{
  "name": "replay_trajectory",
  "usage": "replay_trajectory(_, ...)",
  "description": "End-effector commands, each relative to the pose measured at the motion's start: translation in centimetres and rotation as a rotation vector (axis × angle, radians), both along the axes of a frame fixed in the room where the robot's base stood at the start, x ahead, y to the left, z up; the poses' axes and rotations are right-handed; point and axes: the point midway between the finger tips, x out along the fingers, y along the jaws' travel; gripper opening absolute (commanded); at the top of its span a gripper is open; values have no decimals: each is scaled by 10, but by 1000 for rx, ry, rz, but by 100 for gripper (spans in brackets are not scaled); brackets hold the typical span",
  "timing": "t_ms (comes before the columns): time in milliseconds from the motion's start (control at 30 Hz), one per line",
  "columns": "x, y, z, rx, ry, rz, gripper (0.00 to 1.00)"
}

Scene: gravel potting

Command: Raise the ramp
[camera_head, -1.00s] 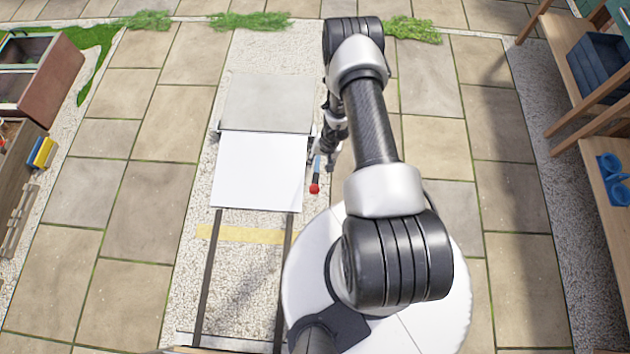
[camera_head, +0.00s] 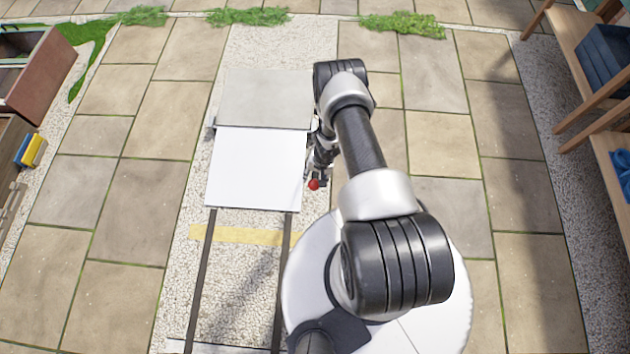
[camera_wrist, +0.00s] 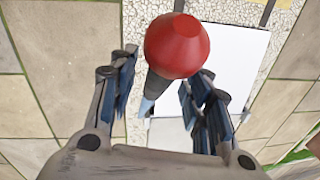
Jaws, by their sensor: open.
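The ramp appears as a white panel (camera_head: 255,168) lying between a grey slab and two dark rails; it also shows in the wrist view (camera_wrist: 237,65). A lever with a red knob (camera_head: 314,184) stands at its right side. In the wrist view the red knob (camera_wrist: 177,45) is large and close, with the lever's dark and pale blue shaft running down behind it. My gripper (camera_head: 320,174) is at the lever, open. In the wrist view its fingers (camera_wrist: 163,88) stand on either side of the shaft, with no clear contact.
A grey slab (camera_head: 265,98) adjoins the panel's far edge. Dark rails (camera_head: 202,280) run over gravel past a yellow stripe (camera_head: 238,235). Wooden shelving (camera_head: 590,110) stands at the right, and a planter box (camera_head: 38,75) at the left. Paving around is clear.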

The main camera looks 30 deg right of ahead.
Motion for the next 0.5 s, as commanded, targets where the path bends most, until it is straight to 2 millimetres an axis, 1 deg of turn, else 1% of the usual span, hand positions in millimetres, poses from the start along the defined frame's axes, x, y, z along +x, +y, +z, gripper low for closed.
replay_trajectory(33, 1, 0, -8, 0, -1, 0, 44)
replay_trajectory(133, 2, 1, -14, -1, -2, 1, 44)
replay_trajectory(500, 2, 2, -16, 0, -1, 0, 44)
